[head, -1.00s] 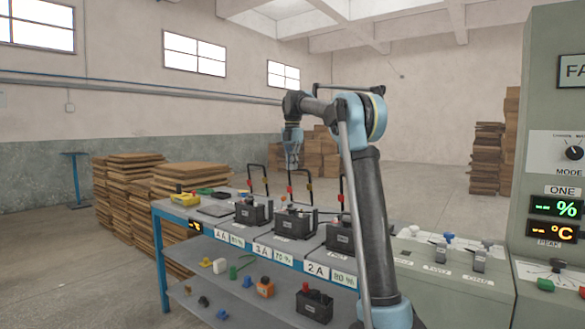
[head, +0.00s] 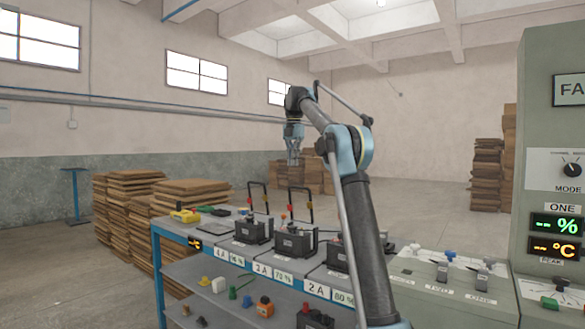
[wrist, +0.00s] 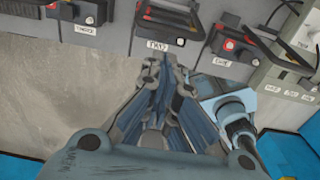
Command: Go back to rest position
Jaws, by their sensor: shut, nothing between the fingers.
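My gripper (head: 293,157) hangs fingers down in the head view, above and behind the row of black batteries on the blue-framed bench. Its fingers are together with nothing between them, and it touches nothing that I can see. In the wrist view my gripper (wrist: 165,72) points toward the bench edge, near the middle battery (wrist: 168,25). That battery also shows in the head view (head: 295,242). The left battery (head: 252,230) stands beside it, and the right battery (head: 337,256) is partly hidden by my arm.
The bench (head: 157,262) has a lower shelf with small coloured parts. A grey control panel (head: 550,150) stands at the right, with a low switch console (head: 440,285) beside it. Stacked boards (head: 130,205) are at the left.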

